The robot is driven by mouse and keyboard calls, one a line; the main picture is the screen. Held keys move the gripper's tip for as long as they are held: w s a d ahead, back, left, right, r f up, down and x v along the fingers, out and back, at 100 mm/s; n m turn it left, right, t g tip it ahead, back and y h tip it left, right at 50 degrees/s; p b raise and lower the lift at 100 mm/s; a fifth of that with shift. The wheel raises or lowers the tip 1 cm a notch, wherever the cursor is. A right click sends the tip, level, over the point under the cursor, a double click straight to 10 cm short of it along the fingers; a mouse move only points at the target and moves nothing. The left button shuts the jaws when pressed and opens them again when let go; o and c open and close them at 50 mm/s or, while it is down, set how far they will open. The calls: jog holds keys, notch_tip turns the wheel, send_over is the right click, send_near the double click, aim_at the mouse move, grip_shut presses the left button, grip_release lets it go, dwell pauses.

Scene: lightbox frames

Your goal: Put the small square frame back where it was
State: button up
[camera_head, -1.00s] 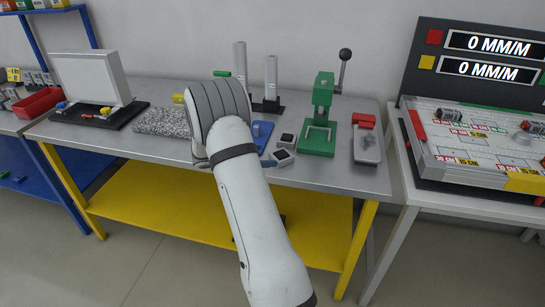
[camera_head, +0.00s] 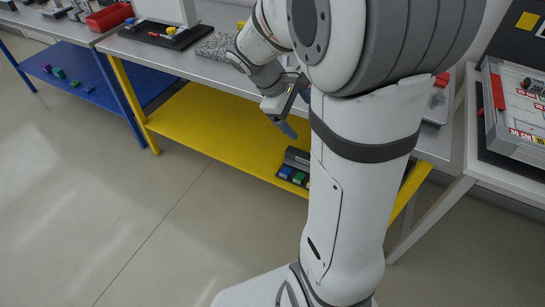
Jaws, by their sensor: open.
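I cannot make out the small square frame in the current view; my own arm covers much of the table's middle and right. My gripper (camera_head: 289,124) is at the front edge of the grey-topped table (camera_head: 213,67), over the yellow lower shelf. It points downward, and a blue tip shows below it. It is open, and I see nothing held in it. A white upright panel (camera_head: 165,10) on a dark base (camera_head: 166,36) stands on the table at the left.
A dark rack (camera_head: 296,158) with blue and green pieces sits on the yellow shelf (camera_head: 205,117). A red bin (camera_head: 109,17) is at the upper left. A side table with a board (camera_head: 520,115) stands at the right. The floor in front is clear.

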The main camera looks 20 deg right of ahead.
jog(key=s+a+r+m+t+y, duration=0.2)
jog(key=s+a+m+y, duration=0.4)
jog(key=s+a, duration=0.6)
jog(key=shift+s+m+t, duration=0.55)
jog(key=shift+m+t, duration=0.15)
jog(key=shift+m, duration=0.2)
